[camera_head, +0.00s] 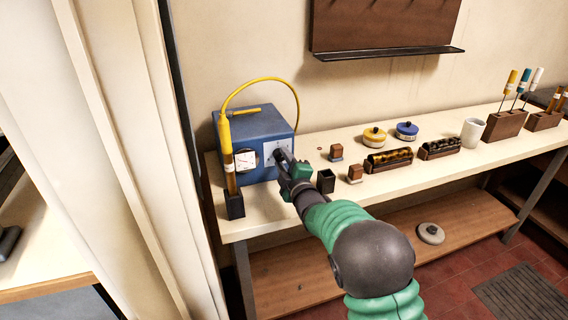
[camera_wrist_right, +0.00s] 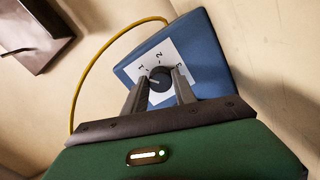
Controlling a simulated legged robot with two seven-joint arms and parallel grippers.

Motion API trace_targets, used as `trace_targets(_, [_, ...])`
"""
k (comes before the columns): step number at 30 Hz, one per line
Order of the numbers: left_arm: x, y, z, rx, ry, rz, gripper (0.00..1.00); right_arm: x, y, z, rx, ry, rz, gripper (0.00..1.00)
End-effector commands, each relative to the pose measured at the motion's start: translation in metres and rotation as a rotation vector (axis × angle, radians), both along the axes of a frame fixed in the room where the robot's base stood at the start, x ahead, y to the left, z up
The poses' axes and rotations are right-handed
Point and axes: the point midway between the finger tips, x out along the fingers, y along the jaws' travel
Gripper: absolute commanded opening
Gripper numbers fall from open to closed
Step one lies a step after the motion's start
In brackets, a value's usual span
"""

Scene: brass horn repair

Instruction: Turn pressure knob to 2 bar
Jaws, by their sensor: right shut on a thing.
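The blue box (camera_head: 258,125) stands at the left end of the bench, with a white pressure gauge (camera_head: 246,160) on its front. The dark round pressure knob (camera_wrist_right: 160,77) sits on a white plate (camera_wrist_right: 181,53) with numbers around it; 1, 2 and 3 seem to show. A pale mark on the knob points to the left in the wrist view, below the 1. My right gripper (camera_head: 283,160) is at the box's front. In the wrist view its two fingers (camera_wrist_right: 159,84) are on either side of the knob, shut on it. My left gripper is not in view.
A yellow hose (camera_head: 262,82) arches over the box to a yellow-handled torch (camera_head: 226,140) in a dark holder. A white curtain-like panel (camera_head: 130,130) is at the left.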

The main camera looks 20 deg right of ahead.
Motion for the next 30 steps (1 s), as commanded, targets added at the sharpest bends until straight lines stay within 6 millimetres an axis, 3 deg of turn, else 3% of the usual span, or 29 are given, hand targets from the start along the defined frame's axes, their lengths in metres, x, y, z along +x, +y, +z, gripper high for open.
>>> trace_targets(1, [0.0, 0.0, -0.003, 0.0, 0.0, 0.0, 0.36, -0.001, 0.004, -0.01, 0.04, 0.019, 0.007, 0.0])
trace_targets(30, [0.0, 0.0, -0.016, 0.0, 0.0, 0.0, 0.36, -0.001, 0.004, -0.007, 0.933, 0.047, 0.0, 0.0])
